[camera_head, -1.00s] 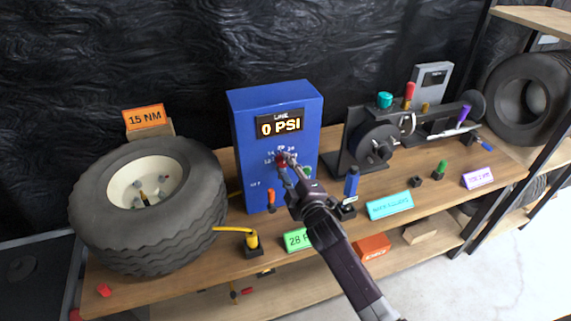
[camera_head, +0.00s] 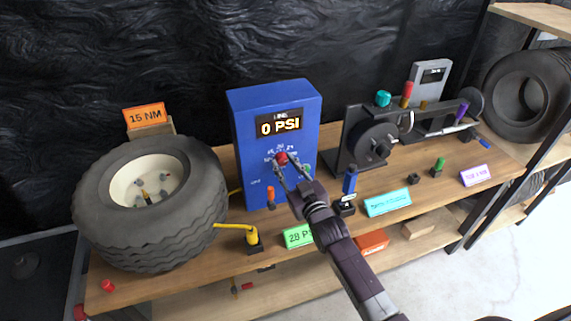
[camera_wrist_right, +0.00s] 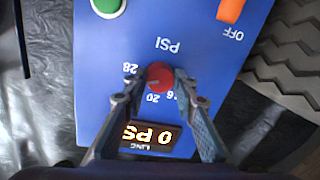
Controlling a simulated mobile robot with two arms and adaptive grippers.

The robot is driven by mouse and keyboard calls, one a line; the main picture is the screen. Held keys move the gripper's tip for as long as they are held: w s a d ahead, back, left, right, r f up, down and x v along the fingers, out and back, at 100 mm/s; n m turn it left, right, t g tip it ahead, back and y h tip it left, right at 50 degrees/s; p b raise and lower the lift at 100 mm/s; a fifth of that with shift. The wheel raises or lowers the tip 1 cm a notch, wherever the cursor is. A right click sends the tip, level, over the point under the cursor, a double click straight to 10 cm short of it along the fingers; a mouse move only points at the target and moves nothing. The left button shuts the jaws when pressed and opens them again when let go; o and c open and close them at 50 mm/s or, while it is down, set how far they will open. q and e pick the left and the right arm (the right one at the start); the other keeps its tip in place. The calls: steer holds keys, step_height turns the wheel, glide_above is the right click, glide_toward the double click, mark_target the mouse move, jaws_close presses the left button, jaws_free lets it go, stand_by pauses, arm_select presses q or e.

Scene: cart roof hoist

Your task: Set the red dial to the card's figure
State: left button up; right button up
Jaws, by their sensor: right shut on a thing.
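The red dial (camera_head: 281,158) is on the front of the blue box (camera_head: 247,140), below a display that reads 0 PSI. It also shows in the right wrist view (camera_wrist_right: 160,75), among printed figures including 28 and 20, seen upside down. A pale mark on the dial is too small to read surely. My right gripper (camera_head: 291,171) has one finger on each side of the dial and is shut on it. The green card (camera_head: 298,236) at the table's front reads 28 P, its end hidden by my right arm. My left gripper is not in view.
A tyre (camera_head: 150,215) lies left of the box. A yellow-handled tool (camera_head: 252,237), an orange handle (camera_head: 271,197) and a blue handle (camera_head: 350,180) stand close to my right arm. A green button (camera_wrist_right: 107,5) and an orange OFF lever (camera_wrist_right: 231,9) flank the dial's panel.

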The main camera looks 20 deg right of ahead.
steer(key=shift+f+m, duration=0.2)
steer(key=shift+m, duration=1.8)
steer(key=o, duration=1.2)
steer(key=shift+c, duration=0.2)
steer(key=shift+s, duration=0.1)
steer(key=s+d, duration=0.1)
steer(key=s, duration=1)
steer(key=shift+s+d, duration=0.15)
steer(key=shift+s, duration=0.25)
